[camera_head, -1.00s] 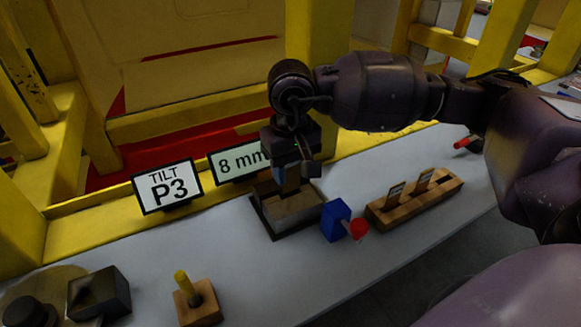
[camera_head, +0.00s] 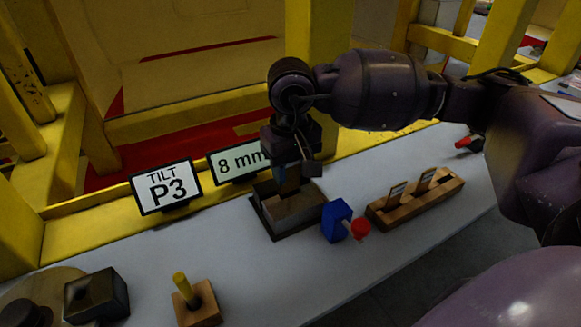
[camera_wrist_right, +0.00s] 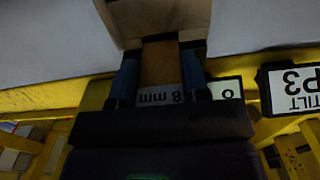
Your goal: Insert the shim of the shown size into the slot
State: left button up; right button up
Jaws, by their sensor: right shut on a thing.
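A sign reading 8 mm (camera_head: 237,161) stands behind the slotted block (camera_head: 292,211), which sits on a dark base on the grey table. My right gripper (camera_head: 291,186) is directly over the block, pointing down. In the right wrist view my right gripper (camera_wrist_right: 160,85) is shut on a brown shim (camera_wrist_right: 160,62) with an 8 mm label. The shim's far end meets the block (camera_wrist_right: 158,18); how deep it sits in the slot is hidden. Two other shims (camera_head: 396,192) stand in a wooden rack (camera_head: 416,204) at the right. My left gripper is not in view.
A TILT P3 sign (camera_head: 166,187) stands left of the 8 mm sign. A blue block with a red knob (camera_head: 337,221) is close to the slotted block's right. A wooden block with a yellow peg (camera_head: 196,302) and a dark box (camera_head: 97,296) are front left. A yellow frame runs behind.

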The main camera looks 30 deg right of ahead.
aim_at(291, 190)
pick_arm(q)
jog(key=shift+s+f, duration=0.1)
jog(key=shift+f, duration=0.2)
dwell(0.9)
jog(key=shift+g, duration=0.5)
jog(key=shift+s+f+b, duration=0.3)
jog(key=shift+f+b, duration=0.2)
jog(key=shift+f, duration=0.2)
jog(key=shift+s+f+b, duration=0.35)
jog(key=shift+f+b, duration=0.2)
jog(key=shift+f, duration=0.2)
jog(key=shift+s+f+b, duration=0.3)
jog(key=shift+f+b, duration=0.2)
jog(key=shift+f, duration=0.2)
pick_arm(e)
jog(key=shift+f, duration=2.4)
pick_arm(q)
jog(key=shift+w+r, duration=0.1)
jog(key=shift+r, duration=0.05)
pick_arm(e)
jog(key=shift+r, duration=0.2)
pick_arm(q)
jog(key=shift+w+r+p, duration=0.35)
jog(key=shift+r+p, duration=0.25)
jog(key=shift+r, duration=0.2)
pick_arm(e)
jog(key=shift+r, duration=1.95)
